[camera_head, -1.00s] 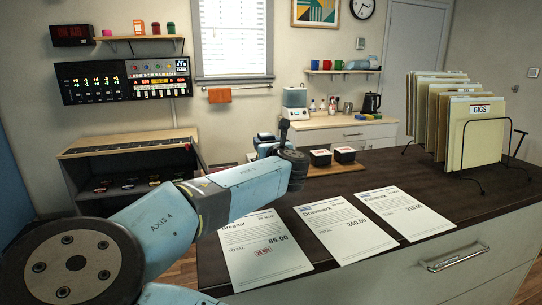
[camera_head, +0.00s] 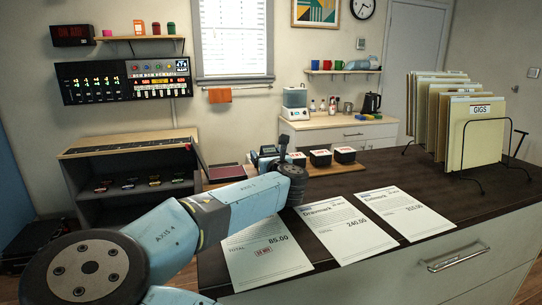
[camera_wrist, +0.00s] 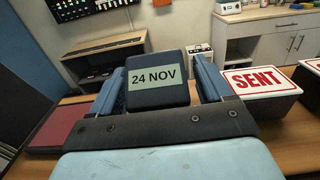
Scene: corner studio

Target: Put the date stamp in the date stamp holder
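The date stamp (camera_wrist: 154,94) is a dark block with a pale green label reading "24 NOV". My gripper also shows in the head view (camera_head: 267,157), over the left part of a wooden stamp tray (camera_head: 318,170), partly behind my arm. The date stamp holder cannot be made out; the stamp and my gripper hide what lies beneath. I cannot tell whether the stamp touches the tray.
A dark red pad (camera_head: 226,172) lies left. Three invoices (camera_head: 348,228) lie in front; the left one bears a red date mark. A file rack (camera_head: 470,130) stands right.

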